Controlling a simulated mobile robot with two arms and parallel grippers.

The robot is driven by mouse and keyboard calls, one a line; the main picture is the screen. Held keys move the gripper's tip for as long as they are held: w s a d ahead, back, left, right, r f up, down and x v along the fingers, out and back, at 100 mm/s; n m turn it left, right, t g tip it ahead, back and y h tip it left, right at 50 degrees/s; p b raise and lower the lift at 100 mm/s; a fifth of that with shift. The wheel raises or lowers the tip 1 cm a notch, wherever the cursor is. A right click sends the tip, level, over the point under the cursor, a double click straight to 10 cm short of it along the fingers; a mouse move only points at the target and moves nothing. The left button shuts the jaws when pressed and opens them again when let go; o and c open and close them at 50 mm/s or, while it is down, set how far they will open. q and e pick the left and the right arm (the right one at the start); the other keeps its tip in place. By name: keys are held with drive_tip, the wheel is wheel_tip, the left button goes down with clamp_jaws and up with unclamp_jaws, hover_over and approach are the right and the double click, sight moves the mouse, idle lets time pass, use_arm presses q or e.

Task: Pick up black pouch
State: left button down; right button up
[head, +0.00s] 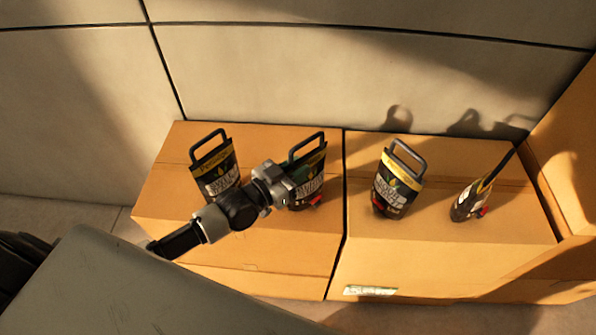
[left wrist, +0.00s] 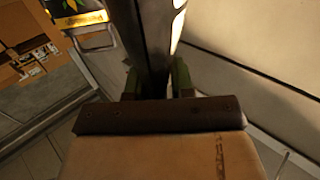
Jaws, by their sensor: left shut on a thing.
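Several black pouches with yellow bands and dark loop handles stand on the cardboard boxes in the head view. My left gripper (head: 287,184) is at the second pouch from the left (head: 308,188) and is shut on it. The gripper covers part of this pouch's left side. In the left wrist view the held pouch (left wrist: 154,40) shows nearly edge-on between the fingers (left wrist: 156,82). I cannot tell whether its bottom touches the box. Another pouch (head: 218,176) stands left of it, behind my arm; one more (head: 396,190) stands to the right. My right gripper is out of view.
The left box (head: 260,245) and right box (head: 450,230) stand side by side against a pale wall (head: 330,75). A narrow dark pouch (head: 474,198) leans at the far right, near a tall cardboard side (head: 570,150). Bare box top lies between the right-hand pouches.

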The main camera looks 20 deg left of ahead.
sight(290, 166)
use_arm(q)
drive_tip(key=r, duration=0.3)
drive_tip(key=shift+d+r, duration=0.2)
drive_tip(key=s+d+r, duration=0.3)
drive_tip(key=d+r, duration=0.3)
drive_tip(key=d, duration=0.5)
drive_tip(key=shift+r+p, duration=0.35)
drive_tip(key=shift+p, duration=0.05)
drive_tip(key=shift+a, duration=0.1)
